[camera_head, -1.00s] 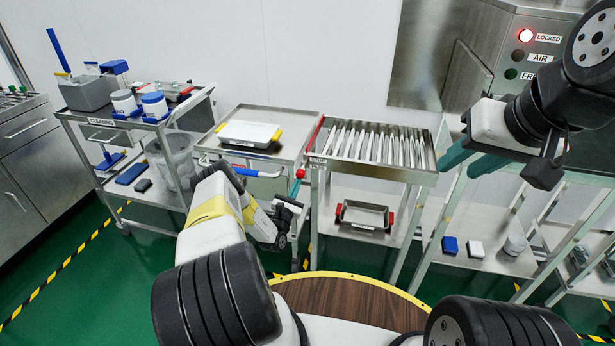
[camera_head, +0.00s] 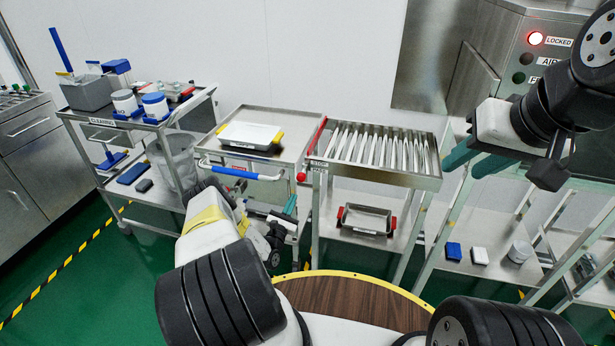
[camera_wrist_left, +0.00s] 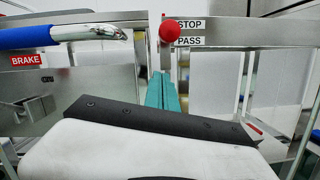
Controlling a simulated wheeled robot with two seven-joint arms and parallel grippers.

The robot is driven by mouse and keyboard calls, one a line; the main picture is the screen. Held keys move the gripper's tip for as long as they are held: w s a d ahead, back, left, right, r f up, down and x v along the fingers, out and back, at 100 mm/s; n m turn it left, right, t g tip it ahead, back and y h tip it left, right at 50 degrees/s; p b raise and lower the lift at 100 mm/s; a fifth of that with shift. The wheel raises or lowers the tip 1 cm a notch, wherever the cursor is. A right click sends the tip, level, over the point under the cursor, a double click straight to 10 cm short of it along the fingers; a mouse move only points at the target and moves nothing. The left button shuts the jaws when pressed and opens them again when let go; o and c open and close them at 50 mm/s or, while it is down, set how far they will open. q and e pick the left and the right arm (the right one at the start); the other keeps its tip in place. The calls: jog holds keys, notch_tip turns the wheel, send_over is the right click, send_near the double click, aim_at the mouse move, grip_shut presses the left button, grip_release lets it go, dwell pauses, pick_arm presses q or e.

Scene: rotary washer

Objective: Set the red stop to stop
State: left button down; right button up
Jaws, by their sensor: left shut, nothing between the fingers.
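The red stop has a round red knob (camera_head: 301,176) at the front left corner of the roller table, and a red bar (camera_head: 316,135) runs back along that table's left edge. In the left wrist view the knob (camera_wrist_left: 169,31) sits just left of the STOP label (camera_wrist_left: 190,24) and the PASS label (camera_wrist_left: 190,41), about between their heights. My left gripper (camera_head: 290,206) is shut and empty, below and slightly left of the knob, apart from it. Its teal fingers (camera_wrist_left: 162,92) point toward the knob. My right gripper (camera_head: 472,160) hangs at the right with its teal fingers apart.
A cart with a white tray (camera_head: 250,134) and a blue-gripped BRAKE handle (camera_head: 235,171) stands left of the rollers (camera_head: 380,147). A red-handled tray (camera_head: 365,219) lies on the lower shelf. The washer panel (camera_head: 540,60) shows a lit LOCKED lamp.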

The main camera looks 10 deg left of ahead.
pick_arm(q)
jog(key=v, duration=0.7)
jog(key=shift+s+f, duration=0.2)
